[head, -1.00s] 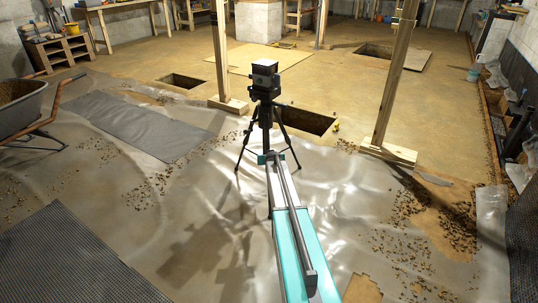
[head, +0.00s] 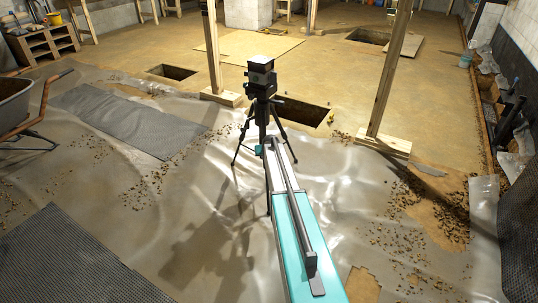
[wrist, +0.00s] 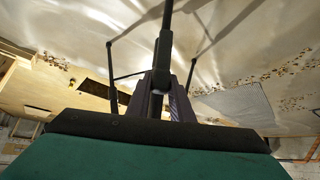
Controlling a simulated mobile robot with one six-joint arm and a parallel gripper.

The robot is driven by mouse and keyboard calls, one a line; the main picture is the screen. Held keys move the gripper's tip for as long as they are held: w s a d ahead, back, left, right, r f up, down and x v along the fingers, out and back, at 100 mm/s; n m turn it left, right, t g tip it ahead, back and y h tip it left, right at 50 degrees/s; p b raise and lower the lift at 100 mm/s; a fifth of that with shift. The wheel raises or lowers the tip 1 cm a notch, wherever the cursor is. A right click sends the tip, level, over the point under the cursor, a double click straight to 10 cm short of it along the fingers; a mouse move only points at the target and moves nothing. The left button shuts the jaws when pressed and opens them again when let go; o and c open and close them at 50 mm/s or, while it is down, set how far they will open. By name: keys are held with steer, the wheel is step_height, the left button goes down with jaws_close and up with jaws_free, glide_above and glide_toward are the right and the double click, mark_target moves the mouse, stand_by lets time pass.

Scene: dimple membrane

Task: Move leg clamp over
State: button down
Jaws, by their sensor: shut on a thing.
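A black tripod (head: 263,112) with a boxy instrument (head: 261,78) on top stands upright on the plastic sheet, its legs spread. My gripper (head: 263,148) is at the end of my teal arm, low at the tripod's near side. In the wrist view, which is upside down, my gripper's dark fingers (wrist: 160,98) close around a dark part on the tripod's leg (wrist: 163,55). That part seems to be the leg clamp, but it is dark and mostly hidden by the fingers, so its edges and lever cannot be made out.
Wrinkled plastic sheet (head: 150,225) covers the near floor, with scattered gravel (head: 440,205). An open pit (head: 303,111) lies just behind the tripod. Wooden posts (head: 388,75) stand behind it. A wheelbarrow (head: 15,105) is at the left.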

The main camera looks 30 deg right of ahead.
steer(key=shift+s+d+f, duration=0.1)
steer(key=c, duration=1.6)
jaws_free()
steer(key=shift+o, duration=0.2)
steer(key=shift+r, duration=0.2)
steer(key=p+v, duration=0.2)
steer(key=v, duration=1.1)
steer(key=shift+s+a, duration=0.2)
steer(key=shift+r, duration=0.15)
